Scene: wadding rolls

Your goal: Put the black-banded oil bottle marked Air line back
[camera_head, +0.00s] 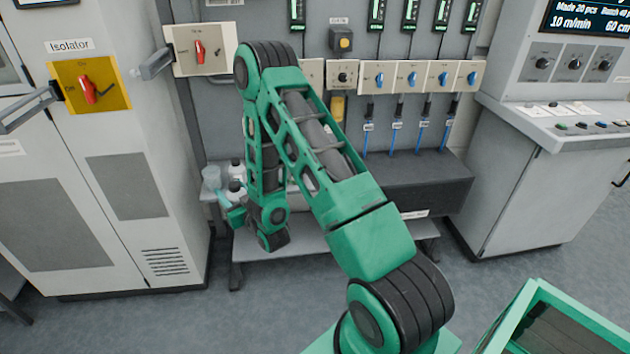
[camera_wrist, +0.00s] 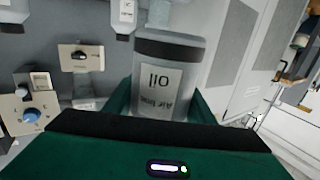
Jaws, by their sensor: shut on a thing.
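The oil bottle (camera_wrist: 160,105) fills the middle of the wrist view, between my green fingers. It is translucent grey with a black band, and its label reads "Oil" and "Air line" upside down in the picture. My gripper (camera_wrist: 163,98) is shut on it. In the head view my gripper (camera_head: 230,213) is at the left end of the low bench, and a pale bottle shape (camera_head: 212,178) shows at its fingers; its label cannot be read there. Whether its base touches the bench cannot be told.
White bottles (camera_head: 236,172) with dark caps stand close by on the bench (camera_head: 312,246), partly behind my arm. The Isolator cabinet (camera_head: 110,190) stands close on the left. A dark box (camera_head: 420,187) fills the bench's right. A green crate (camera_head: 560,325) is at the front right.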

